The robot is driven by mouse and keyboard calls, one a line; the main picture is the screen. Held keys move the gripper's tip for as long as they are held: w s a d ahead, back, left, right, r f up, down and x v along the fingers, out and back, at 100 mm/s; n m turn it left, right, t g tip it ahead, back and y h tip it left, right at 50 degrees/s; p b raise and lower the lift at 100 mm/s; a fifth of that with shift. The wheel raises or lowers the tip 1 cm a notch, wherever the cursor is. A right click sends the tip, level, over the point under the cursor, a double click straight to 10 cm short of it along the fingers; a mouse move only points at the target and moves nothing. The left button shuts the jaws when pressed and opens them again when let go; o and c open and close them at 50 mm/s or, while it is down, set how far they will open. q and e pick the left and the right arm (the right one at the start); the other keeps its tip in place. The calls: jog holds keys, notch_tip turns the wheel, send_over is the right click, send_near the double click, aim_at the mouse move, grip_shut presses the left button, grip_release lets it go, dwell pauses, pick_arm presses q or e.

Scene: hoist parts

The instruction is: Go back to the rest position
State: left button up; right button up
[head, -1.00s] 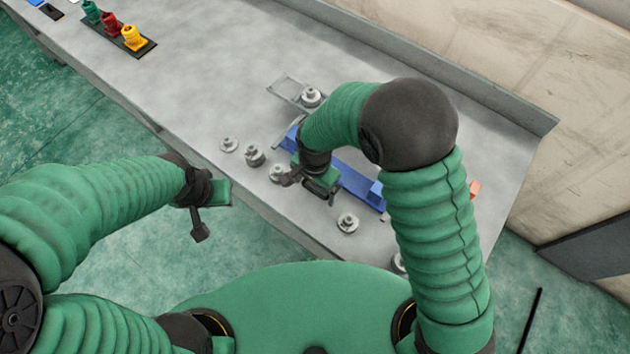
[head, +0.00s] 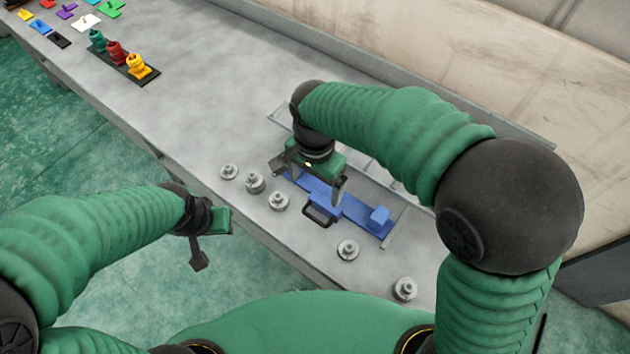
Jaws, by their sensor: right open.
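My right gripper (head: 309,180) is open, its fingers spread over the left part of the blue fixture (head: 352,208) on the grey bench. I see nothing between the fingers; whether they touch the fixture I cannot tell. My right arm arches in from the right and covers the bench behind the fixture. My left gripper (head: 200,245) hangs past the bench's near edge, over the green floor. One dark finger of it shows, so its opening is unclear.
Several grey metal hoist parts stand along the near side, including one at left (head: 229,172) and one at right (head: 404,289). A dark strip (head: 116,63) holds green, red and yellow pieces. The bench (head: 200,110) is clear between. A wall runs behind.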

jog(key=shift+d, duration=0.1)
jog(key=s+d+f+n+t, duration=0.1)
jog(key=s+d+f+n, duration=0.1)
jog(key=d, duration=0.6)
jog(key=s+d+f+n+t, duration=0.1)
jog(key=s+d+f+n, duration=0.2)
jog(key=s+d+n, duration=0.2)
jog(key=shift+d+f+n+t, duration=0.25)
jog(key=shift+d+n, duration=0.25)
jog(key=shift+d, duration=1.4)
jog(key=shift+d, duration=0.3)
jog(key=shift+a, duration=0.15)
jog(key=shift+c, duration=0.3)
